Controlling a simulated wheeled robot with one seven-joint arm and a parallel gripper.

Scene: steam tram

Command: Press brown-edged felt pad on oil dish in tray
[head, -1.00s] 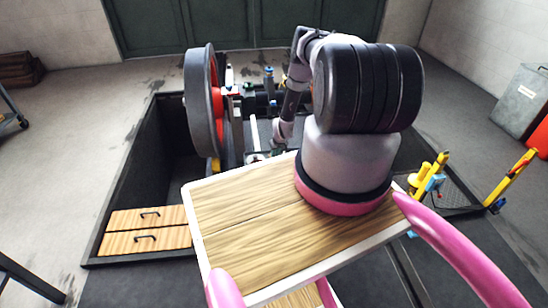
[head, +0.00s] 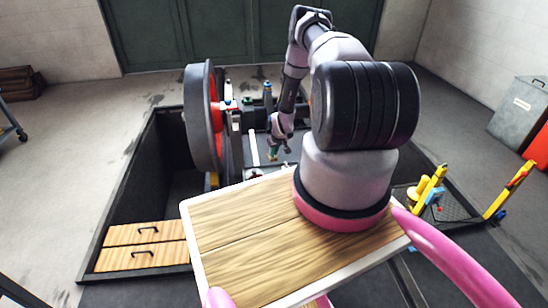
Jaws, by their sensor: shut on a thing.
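My gripper (head: 275,149) is small in the head view, hanging fingers-down over the middle of the dark pit, right of the big wheel. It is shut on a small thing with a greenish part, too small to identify. I cannot make out a brown edge, so I cannot tell whether it is the felt pad. I cannot pick out the oil dish or be sure of its tray. My wooden-topped body hides part of the pit in front of the gripper.
A large dark wheel with a red hub (head: 204,118) stands left of the gripper. Two wooden drawers (head: 147,246) lie front left in the pit. Yellow posts (head: 430,187) stand by a dark mesh plate at right. A grey bin (head: 518,107) stands far right.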

